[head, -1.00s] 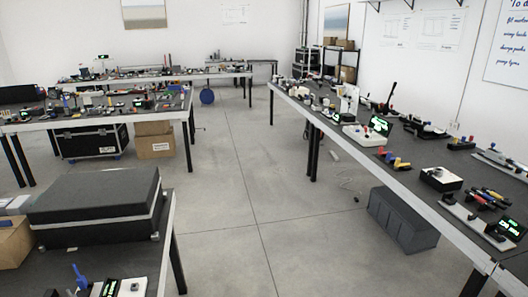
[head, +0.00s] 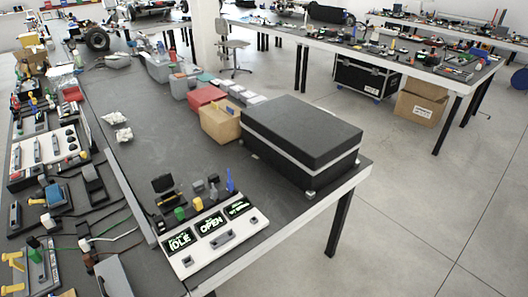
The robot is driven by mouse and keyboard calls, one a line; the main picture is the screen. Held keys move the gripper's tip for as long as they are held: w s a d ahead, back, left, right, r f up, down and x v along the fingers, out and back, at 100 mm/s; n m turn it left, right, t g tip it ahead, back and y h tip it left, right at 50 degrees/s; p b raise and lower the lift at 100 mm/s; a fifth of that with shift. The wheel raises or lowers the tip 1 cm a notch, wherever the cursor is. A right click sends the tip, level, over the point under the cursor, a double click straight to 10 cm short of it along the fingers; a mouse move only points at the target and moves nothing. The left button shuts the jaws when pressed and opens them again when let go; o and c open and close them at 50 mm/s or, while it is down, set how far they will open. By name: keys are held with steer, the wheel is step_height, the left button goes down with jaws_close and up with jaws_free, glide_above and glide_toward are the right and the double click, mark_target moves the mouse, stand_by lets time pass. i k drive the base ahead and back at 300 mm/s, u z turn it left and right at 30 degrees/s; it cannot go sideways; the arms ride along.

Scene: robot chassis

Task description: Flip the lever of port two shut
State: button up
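A white panel box (head: 253,222) stands on the near table, toward its front edge. It has three dark screens with green text. The left screen (head: 180,241) reads IDLE and the middle screen (head: 210,224) reads OPEN. The right screen's (head: 238,207) text is too small to read surely. Behind the screens stand a green piece (head: 180,214), a yellow piece (head: 197,203), a grey piece (head: 213,192) and an upright blue lever (head: 230,181). No port number is legible, so I cannot tell which lever is port two's. My gripper is not in view.
A large black case (head: 303,135) stands on the table right of the panel. A cardboard box (head: 220,124) and red bin (head: 203,97) are behind it. Switches and cables crowd the left side (head: 45,150). The table's middle (head: 150,130) is mostly bare. Open floor (head: 420,220) lies right.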

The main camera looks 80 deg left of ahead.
mark_target(12, 262)
steer(key=u, duration=4.6)
steer(key=k, duration=0.65)
steer(key=u, duration=0.35)
steer(key=i, duration=0.55)
steer(key=u, duration=0.55)
steer(key=i, duration=1.15)
steer(key=z, duration=0.2)
